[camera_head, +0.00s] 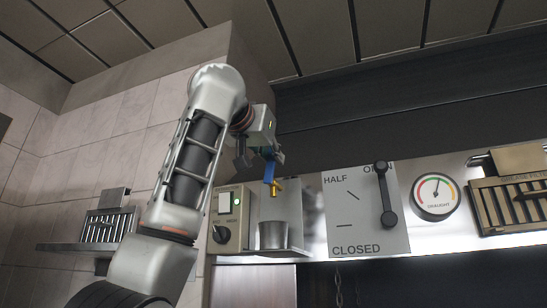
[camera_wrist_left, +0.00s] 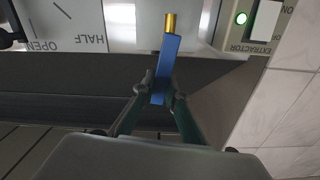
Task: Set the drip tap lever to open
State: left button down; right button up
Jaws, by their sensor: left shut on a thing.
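The drip tap (camera_head: 276,188) is a small brass spout on the steel front, and it also shows in the wrist view (camera_wrist_left: 169,22). Its blue lever (camera_head: 269,172) stands up from the brass part, roughly upright in the head view. In the wrist view the blue lever (camera_wrist_left: 166,60) runs from the brass end back between my fingers. My left gripper (camera_head: 262,158) is shut on the upper end of the lever, with a finger on each side of it (camera_wrist_left: 160,96). The fingers partly hide that end. My right gripper is out of view.
A metal cup (camera_head: 273,236) stands below the tap. Left of it is a control box (camera_head: 231,219) with a green light and a knob. To the right are a HALF/OPEN/CLOSED plate (camera_head: 350,235) with a dark handle (camera_head: 386,194) and a draught gauge (camera_head: 435,197).

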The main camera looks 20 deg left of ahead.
pick_arm(q)
jog(key=shift+f, duration=0.1)
jog(key=c, duration=2)
grip_release()
jog(key=shift+s, duration=0.1)
jog(key=shift+s+a, duration=0.15)
jog(key=shift+s, duration=2.8)
jog(key=shift+s+a, duration=0.1)
jog(key=shift+s, duration=2.85)
